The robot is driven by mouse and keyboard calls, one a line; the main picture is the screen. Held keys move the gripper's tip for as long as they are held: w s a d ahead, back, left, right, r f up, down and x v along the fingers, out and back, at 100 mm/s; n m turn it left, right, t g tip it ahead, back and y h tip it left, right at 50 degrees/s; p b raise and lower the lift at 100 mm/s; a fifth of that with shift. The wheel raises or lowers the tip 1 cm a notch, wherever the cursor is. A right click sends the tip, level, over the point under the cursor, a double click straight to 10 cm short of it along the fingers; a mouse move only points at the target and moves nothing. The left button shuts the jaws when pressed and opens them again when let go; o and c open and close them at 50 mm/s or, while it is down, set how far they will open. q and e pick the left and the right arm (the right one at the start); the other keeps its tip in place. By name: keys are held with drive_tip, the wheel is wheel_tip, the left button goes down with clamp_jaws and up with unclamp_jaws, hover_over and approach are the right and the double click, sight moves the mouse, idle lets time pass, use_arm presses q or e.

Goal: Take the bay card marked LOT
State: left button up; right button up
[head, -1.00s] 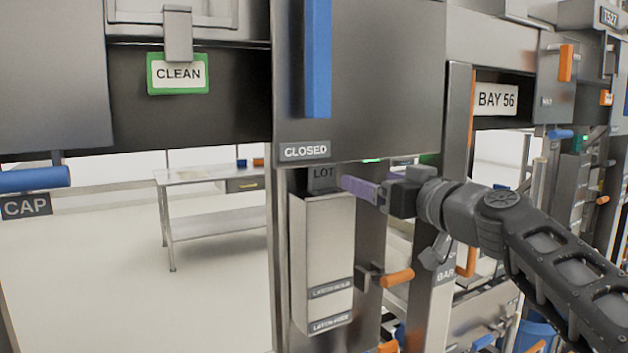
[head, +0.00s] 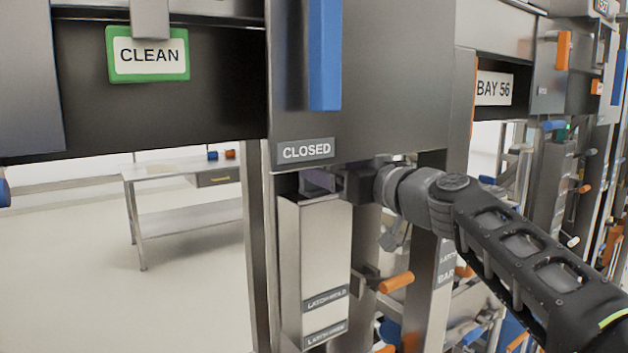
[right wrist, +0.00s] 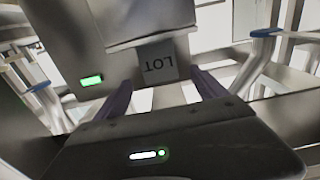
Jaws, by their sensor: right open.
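The grey card marked LOT (right wrist: 160,70) shows upside down in the right wrist view, at the metal box edge. In the head view the card is hidden behind my right gripper (head: 322,182), at the top of the upright metal holder (head: 322,255). My right gripper also shows in the right wrist view (right wrist: 162,84). Its purple fingers are apart, one on each side of the card, with nothing visibly clamped. I cannot tell whether a finger touches the card. My left gripper is not in view.
A steel panel with a CLOSED plate (head: 306,151) hangs just above the gripper. An orange handle (head: 396,283) sticks out beside the holder, below my arm. A green-framed CLEAN card (head: 148,55) and a BAY 56 sign (head: 494,88) are nearby. A steel table (head: 190,172) stands behind.

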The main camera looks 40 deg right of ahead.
sight(317, 163)
drive_tip(key=shift+w, duration=0.65)
drive_tip(key=shift+w+p, duration=0.25)
drive_tip(key=shift+p, duration=0.05)
drive_tip(key=w+p, duration=0.1)
drive_tip(key=w, duration=0.3)
drive_tip(key=shift+w+d+p, duration=0.1)
drive_tip(key=shift+w+p, duration=0.3)
drive_tip(key=shift+s, duration=0.1)
drive_tip(key=shift+c, duration=0.2)
drive_tip(key=c, duration=1.5)
drive_tip(key=shift+o, duration=0.2)
drive_tip(key=shift+r, duration=0.1)
